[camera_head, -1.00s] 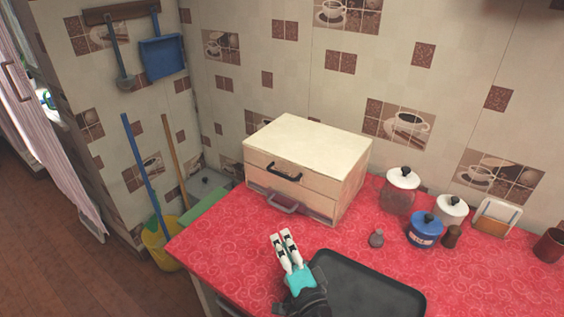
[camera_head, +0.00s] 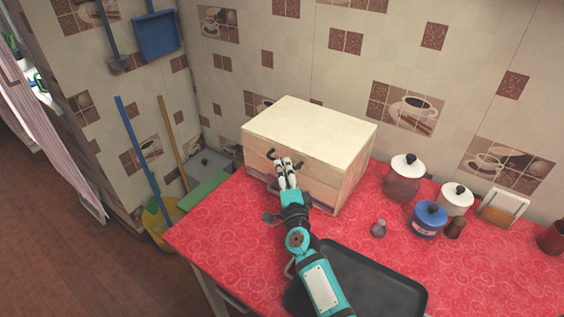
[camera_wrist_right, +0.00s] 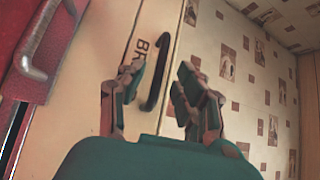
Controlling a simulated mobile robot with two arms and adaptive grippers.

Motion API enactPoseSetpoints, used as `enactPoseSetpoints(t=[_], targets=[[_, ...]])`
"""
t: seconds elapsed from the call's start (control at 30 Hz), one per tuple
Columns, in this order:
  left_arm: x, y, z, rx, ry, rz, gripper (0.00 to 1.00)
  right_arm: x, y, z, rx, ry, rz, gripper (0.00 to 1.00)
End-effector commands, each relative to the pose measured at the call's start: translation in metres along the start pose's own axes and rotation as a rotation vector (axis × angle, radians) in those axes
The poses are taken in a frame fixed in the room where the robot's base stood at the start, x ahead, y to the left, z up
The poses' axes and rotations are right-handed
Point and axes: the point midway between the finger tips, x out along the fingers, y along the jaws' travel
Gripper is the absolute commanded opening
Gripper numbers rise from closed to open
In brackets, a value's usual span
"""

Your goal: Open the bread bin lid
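The bread bin (camera_head: 312,125) is a cream wooden box on the red counter, and its front lid looks closed. The lid's black curved handle (camera_wrist_right: 148,95) is beside the letters "BR" in the right wrist view. In the head view its left end (camera_head: 271,154) shows beside my gripper. My right gripper (camera_head: 288,164) is at the bin's front. In the right wrist view its fingers (camera_wrist_right: 160,98) are apart, with the handle in the gap between them; I cannot tell whether they touch it. My left gripper is not in view.
A metal handle (camera_wrist_right: 37,55) sits below the lid on a red-looking front in the wrist view. A dark tray (camera_head: 385,290) lies under my right forearm.

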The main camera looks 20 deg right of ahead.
Motion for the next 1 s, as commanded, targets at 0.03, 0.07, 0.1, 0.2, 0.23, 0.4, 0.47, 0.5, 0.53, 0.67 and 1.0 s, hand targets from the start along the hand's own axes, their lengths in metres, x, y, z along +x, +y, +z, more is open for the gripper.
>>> enactPoseSetpoints(t=[0.03, 0.07, 0.1, 0.2, 0.23, 0.4, 0.47, 0.5, 0.53, 0.67, 1.0], targets=[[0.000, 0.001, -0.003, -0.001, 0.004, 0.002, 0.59, 0.009, -0.001, -0.001, -0.001, 0.001, -0.001, 0.34], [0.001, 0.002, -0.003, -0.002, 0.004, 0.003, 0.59, 0.014, 0.000, -0.001, -0.001, 0.000, -0.001, 0.34], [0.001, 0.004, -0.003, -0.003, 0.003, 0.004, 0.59, 0.019, 0.000, 0.000, -0.001, 0.000, -0.001, 0.34], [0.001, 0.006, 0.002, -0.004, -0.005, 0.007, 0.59, 0.028, 0.000, 0.000, -0.001, 0.000, 0.000, 0.34], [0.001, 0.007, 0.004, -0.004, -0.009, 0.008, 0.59, 0.030, 0.000, -0.001, -0.001, 0.000, -0.001, 0.34], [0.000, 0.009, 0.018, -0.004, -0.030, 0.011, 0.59, 0.034, 0.001, -0.001, -0.001, 0.000, 0.001, 0.34], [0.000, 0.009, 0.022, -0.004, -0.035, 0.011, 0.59, 0.034, 0.000, -0.001, -0.001, 0.000, 0.001, 0.34], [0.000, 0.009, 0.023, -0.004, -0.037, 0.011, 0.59, 0.034, 0.000, -0.001, -0.001, 0.000, 0.001, 0.34], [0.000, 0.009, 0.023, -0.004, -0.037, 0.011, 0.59, 0.034, 0.000, -0.001, -0.001, 0.000, 0.000, 0.34], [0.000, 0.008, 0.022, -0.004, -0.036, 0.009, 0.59, 0.034, 0.000, -0.001, -0.001, 0.000, 0.000, 0.25], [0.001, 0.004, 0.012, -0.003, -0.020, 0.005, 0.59, 0.034, 0.001, -0.001, -0.001, 0.000, 0.001, 0.00]])
